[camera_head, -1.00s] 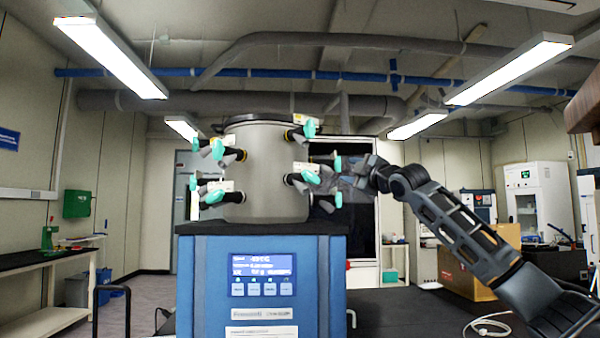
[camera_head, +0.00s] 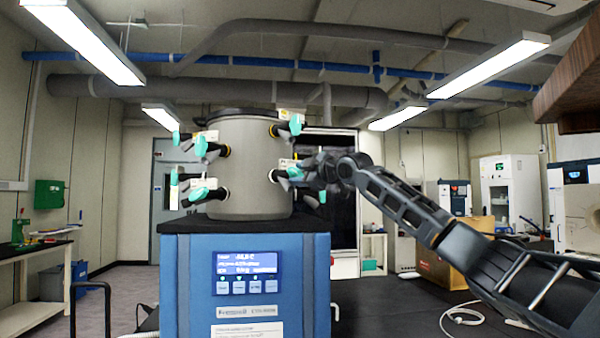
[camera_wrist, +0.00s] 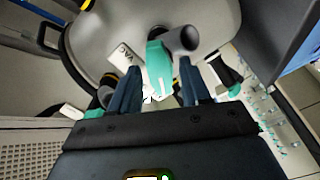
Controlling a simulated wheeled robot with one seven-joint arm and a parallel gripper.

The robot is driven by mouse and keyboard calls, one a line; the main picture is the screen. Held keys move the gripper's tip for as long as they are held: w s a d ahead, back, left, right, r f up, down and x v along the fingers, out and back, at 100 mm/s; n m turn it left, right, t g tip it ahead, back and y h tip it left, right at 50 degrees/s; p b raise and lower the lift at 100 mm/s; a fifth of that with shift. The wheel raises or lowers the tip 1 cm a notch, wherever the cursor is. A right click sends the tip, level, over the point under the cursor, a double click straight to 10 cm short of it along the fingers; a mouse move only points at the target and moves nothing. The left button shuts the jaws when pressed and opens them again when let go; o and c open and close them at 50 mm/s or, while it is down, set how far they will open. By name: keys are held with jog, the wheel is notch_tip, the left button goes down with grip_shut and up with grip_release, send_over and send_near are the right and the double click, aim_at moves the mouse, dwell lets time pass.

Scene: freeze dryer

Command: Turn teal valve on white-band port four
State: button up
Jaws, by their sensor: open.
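The grey drum (camera_head: 250,165) carries several black ports with teal valves. My gripper (camera_head: 308,178) is at the drum's lower right port, its jaws overlapping that port's teal valve (camera_head: 294,172). In the wrist view my open gripper (camera_wrist: 160,88) has one finger on each side of a teal valve (camera_wrist: 158,68) with a grey stub beside it. I cannot tell whether the fingers touch it. A white label (camera_wrist: 124,54) reading "VAC" is next to it. The band colour on this port is hidden or too small to tell.
Another teal valve (camera_head: 295,124) sits just above my gripper at the upper right port. More teal valves (camera_head: 201,146) are on the drum's left side. The drum stands on a blue cabinet (camera_head: 245,310). A brown wooden block (camera_head: 570,90) hangs at the upper right.

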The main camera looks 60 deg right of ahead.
jog(key=shift+w, duration=0.1)
grip_shut()
dwell(0.4)
jog(key=m+p, duration=0.2)
jog(key=m, duration=0.3)
jog(key=shift+m, duration=0.4)
jog(key=m+p, duration=0.1)
jog(key=m, duration=0.4)
jog(key=shift+m+p, duration=0.4)
jog(key=shift+f, duration=0.1)
grip_release()
